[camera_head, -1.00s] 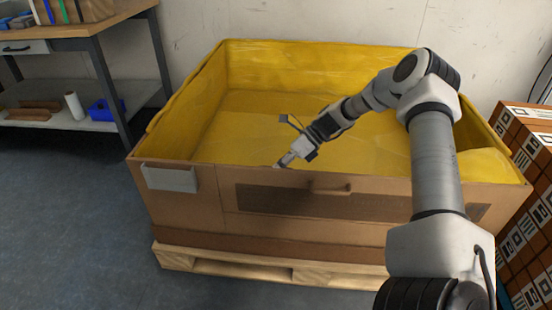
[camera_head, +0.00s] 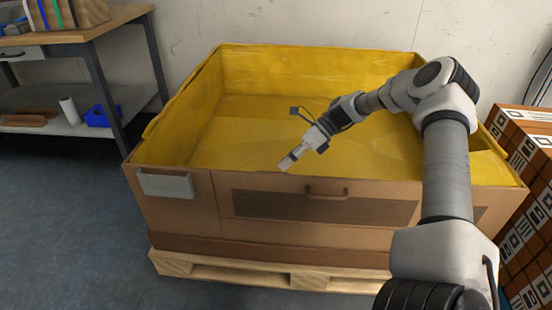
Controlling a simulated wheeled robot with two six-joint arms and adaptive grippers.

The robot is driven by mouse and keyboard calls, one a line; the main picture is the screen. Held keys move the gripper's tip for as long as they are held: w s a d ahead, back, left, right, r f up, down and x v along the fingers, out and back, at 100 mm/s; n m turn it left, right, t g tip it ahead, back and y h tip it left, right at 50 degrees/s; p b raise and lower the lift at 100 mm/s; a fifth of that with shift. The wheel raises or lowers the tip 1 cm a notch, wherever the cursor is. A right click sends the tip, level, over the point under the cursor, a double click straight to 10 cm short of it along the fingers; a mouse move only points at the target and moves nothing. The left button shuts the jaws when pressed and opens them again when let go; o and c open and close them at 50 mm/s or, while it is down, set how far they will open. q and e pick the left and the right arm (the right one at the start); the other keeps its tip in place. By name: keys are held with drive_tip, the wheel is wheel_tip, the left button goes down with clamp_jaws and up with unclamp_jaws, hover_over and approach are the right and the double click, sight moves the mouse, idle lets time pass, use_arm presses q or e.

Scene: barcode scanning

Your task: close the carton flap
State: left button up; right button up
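The large brown carton (camera_head: 180,214) has a yellow liner (camera_head: 300,75) and stands open at the top. Its front flap (camera_head: 270,212) is a panel with a dark mesh strip and a brown handle (camera_head: 326,191). The flap stands upright, roughly in line with the front wall. My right gripper (camera_head: 286,164) reaches over the carton from the right. Its fingers look together and empty, pointing down-left just above the flap's top edge, left of the handle. I cannot tell if the fingertips touch the edge. My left gripper is out of view.
The carton sits on a wooden pallet (camera_head: 225,273). A workbench (camera_head: 95,30) with a lower shelf stands at the left. Stacked labelled boxes (camera_head: 525,200) stand close on the right. The floor (camera_head: 70,220) at the front left is clear.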

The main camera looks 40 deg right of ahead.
drive_tip(key=v, duration=0.6)
drive_tip(key=shift+d+r, duration=0.25)
drive_tip(key=shift+d, duration=0.05)
drive_tip(key=shift+s, duration=0.15)
